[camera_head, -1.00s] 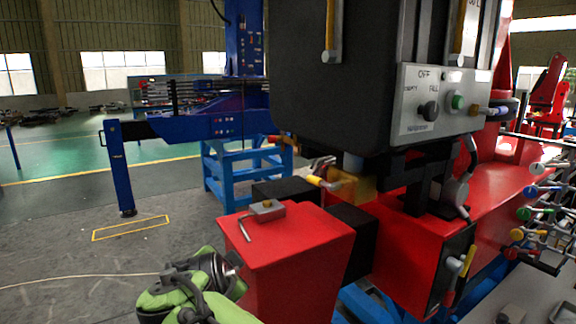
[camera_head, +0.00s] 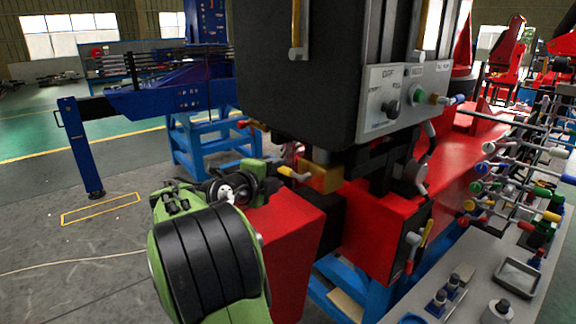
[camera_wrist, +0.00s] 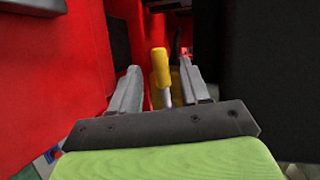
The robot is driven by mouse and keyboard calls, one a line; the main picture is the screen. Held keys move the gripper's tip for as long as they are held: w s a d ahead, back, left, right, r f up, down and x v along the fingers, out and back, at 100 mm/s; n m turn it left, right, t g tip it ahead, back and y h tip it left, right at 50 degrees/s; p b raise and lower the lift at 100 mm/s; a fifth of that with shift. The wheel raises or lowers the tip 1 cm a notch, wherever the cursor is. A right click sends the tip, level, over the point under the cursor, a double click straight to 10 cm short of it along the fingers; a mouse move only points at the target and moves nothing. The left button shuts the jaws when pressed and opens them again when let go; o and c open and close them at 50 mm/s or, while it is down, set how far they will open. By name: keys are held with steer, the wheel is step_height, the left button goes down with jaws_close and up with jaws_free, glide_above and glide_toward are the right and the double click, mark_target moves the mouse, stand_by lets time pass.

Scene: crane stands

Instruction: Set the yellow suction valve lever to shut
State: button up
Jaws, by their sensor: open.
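The yellow lever (camera_head: 291,174) has a yellow grip on a grey shank and points left from a brass-yellow valve block (camera_head: 320,178) below the dark cabinet. My green gripper arm end is just left of it in the head view, where the fingertips cannot be made out. In the wrist view, the lever's yellow grip (camera_wrist: 161,67) and silver shank show between the two grey fingers of my gripper (camera_wrist: 159,82). The fingers are apart, with gaps visible on both sides of the grip. Part of a yellow body (camera_wrist: 186,76) shows behind the right finger.
A red box (camera_head: 300,235) stands below my gripper. The dark cabinet (camera_head: 290,70) with a grey control panel (camera_head: 400,98) overhangs the valve. A red-and-yellow handle (camera_head: 418,245) is lower right. Several coloured levers and a grey bench (camera_head: 470,265) lie to the right.

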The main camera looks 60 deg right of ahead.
mark_target(282, 172)
steer(key=p+x, duration=0.1)
steer(key=x, duration=0.5)
steer(key=shift+d, duration=0.1)
jaws_close()
